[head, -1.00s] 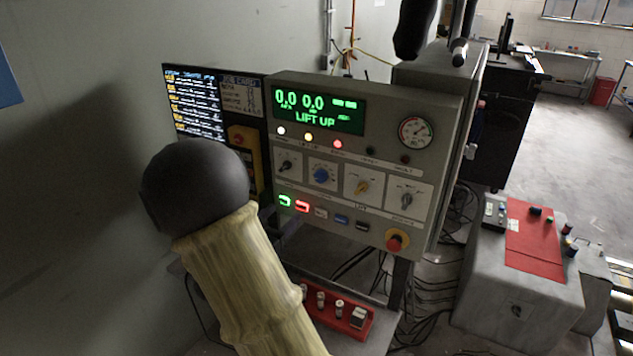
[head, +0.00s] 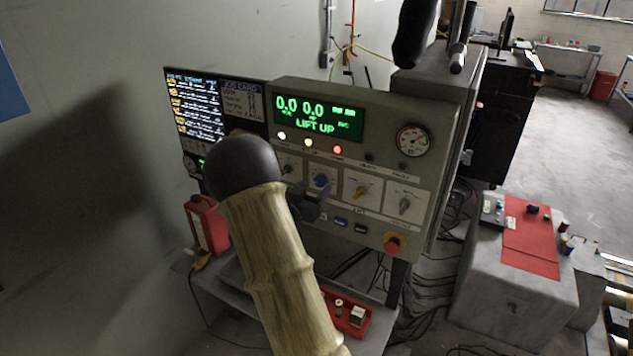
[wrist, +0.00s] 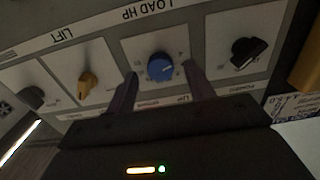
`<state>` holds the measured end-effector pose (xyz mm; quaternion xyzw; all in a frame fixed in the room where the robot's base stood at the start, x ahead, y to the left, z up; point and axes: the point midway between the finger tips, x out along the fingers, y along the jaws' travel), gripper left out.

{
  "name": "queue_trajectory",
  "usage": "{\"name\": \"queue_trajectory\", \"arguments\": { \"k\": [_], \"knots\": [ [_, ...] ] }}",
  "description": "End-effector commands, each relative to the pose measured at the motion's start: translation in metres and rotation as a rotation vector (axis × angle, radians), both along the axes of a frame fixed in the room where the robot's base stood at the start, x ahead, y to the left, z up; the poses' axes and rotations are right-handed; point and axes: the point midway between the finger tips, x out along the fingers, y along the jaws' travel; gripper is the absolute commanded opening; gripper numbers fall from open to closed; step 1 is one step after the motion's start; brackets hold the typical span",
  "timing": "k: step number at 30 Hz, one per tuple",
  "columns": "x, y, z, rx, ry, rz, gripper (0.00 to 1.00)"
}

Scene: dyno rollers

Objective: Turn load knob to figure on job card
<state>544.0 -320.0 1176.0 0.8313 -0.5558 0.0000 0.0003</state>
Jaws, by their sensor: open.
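The blue load knob (head: 321,181) is on the grey control panel (head: 440,110), second from the left in a row of knobs. My gripper (head: 311,198) is at the panel in front of it and partly covers that area. In the wrist view, the blue knob (wrist: 160,67) shows between my two open fingers (wrist: 160,78), with a gap on each side. A LOAD HP label is close to it. The knob has a pale pointer line; its scale figures are too small to read. The job card (head: 240,98) is on the dark screen left of the panel; its figures are too blurred to read.
A yellow knob (wrist: 87,83) and a black knob (wrist: 247,50) flank the blue knob. A red emergency button (head: 394,244) is lower right on the panel. A red tray (head: 350,315) lies below. The green display (head: 318,115) reads LIFT UP.

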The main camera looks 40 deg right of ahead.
Motion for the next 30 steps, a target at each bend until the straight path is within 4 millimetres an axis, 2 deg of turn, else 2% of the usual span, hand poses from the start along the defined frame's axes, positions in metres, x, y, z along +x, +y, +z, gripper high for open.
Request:
{"name": "queue_trajectory", "arguments": {
  "k": [4,14,18,21,30],
  "knots": [
    [0.006,-0.015,0.001,0.001,0.000,-0.001,0.54],
    [0.007,-0.018,0.000,0.001,0.000,0.001,0.54],
    [0.007,-0.017,0.000,0.001,0.000,0.001,0.26],
    [0.007,-0.017,0.000,0.001,0.000,0.001,0.09],
    [0.007,-0.017,-0.001,0.008,-0.019,0.001,0.09]
  ]
}}
